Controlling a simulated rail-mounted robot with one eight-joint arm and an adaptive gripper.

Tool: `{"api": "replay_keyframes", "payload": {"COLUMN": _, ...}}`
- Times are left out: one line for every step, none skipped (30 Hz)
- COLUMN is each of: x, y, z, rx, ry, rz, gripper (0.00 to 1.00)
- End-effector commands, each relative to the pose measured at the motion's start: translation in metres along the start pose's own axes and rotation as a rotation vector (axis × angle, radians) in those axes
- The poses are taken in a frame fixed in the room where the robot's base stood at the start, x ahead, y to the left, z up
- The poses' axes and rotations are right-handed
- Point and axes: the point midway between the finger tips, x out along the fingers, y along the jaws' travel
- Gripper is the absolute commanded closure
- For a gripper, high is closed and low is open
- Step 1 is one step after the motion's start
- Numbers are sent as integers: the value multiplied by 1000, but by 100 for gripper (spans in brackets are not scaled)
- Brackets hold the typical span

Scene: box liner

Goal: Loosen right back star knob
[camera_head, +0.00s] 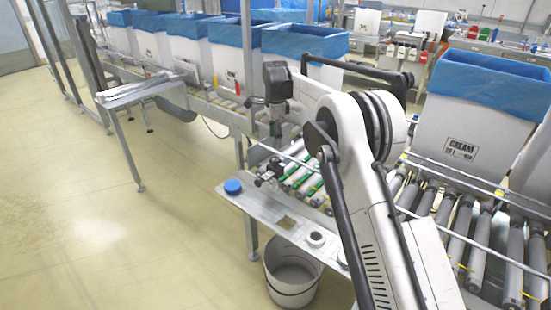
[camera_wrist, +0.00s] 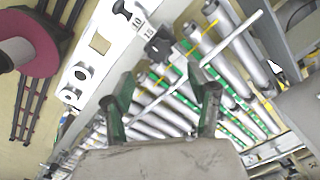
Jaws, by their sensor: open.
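A black knob (camera_wrist: 158,47) shows in the wrist view at the edge of the rollers, beside a thin pale rod. A second black knob-like part (camera_wrist: 122,7) is at the top edge. I cannot tell which is the right back star knob. In the head view, small dark fittings (camera_head: 268,174) sit by the rail, too small to tell apart. My gripper (camera_wrist: 165,90) is open and empty, with its two green-and-dark fingers apart over the rollers. The black knob lies beyond the fingertips, apart from them. In the head view my gripper (camera_head: 276,127) points down above the conveyor.
A metal side plate (camera_head: 285,222) carries a blue round cap (camera_head: 232,187). A white bin (camera_head: 291,278) stands on the floor below. A white box with blue liner (camera_head: 470,125) stands on the rollers at right. More lined boxes (camera_head: 240,62) line the back. The left floor is clear.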

Motion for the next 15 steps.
{"api": "replay_keyframes", "payload": {"x": 11, "y": 0, "z": 0, "rx": 0, "ry": 0, "rz": 0, "gripper": 46}}
{"api": "replay_keyframes", "payload": {"x": 17, "y": 0, "z": 0, "rx": 0, "ry": 0, "rz": 0, "gripper": 46}}
{"api": "replay_keyframes", "payload": {"x": 25, "y": 0, "z": 0, "rx": 0, "ry": 0, "rz": 0, "gripper": 46}}
{"api": "replay_keyframes", "payload": {"x": 30, "y": 0, "z": 0, "rx": 0, "ry": 0, "rz": 0, "gripper": 46}}
{"api": "replay_keyframes", "payload": {"x": 35, "y": 0, "z": 0, "rx": 0, "ry": 0, "rz": 0, "gripper": 46}}
{"api": "replay_keyframes", "payload": {"x": 43, "y": 0, "z": 0, "rx": 0, "ry": 0, "rz": 0, "gripper": 46}}
{"api": "replay_keyframes", "payload": {"x": 48, "y": 0, "z": 0, "rx": 0, "ry": 0, "rz": 0, "gripper": 46}}
{"api": "replay_keyframes", "payload": {"x": 53, "y": 0, "z": 0, "rx": 0, "ry": 0, "rz": 0, "gripper": 46}}
{"api": "replay_keyframes", "payload": {"x": 59, "y": 0, "z": 0, "rx": 0, "ry": 0, "rz": 0, "gripper": 46}}
{"api": "replay_keyframes", "payload": {"x": 64, "y": 0, "z": 0, "rx": 0, "ry": 0, "rz": 0, "gripper": 46}}
{"api": "replay_keyframes", "payload": {"x": 68, "y": 0, "z": 0, "rx": 0, "ry": 0, "rz": 0, "gripper": 46}}
{"api": "replay_keyframes", "payload": {"x": 72, "y": 0, "z": 0, "rx": 0, "ry": 0, "rz": 0, "gripper": 46}}
{"api": "replay_keyframes", "payload": {"x": 76, "y": 0, "z": 0, "rx": 0, "ry": 0, "rz": 0, "gripper": 46}}
{"api": "replay_keyframes", "payload": {"x": 78, "y": 0, "z": 0, "rx": 0, "ry": 0, "rz": 0, "gripper": 46}}
{"api": "replay_keyframes", "payload": {"x": 82, "y": 0, "z": 0, "rx": 0, "ry": 0, "rz": 0, "gripper": 46}}
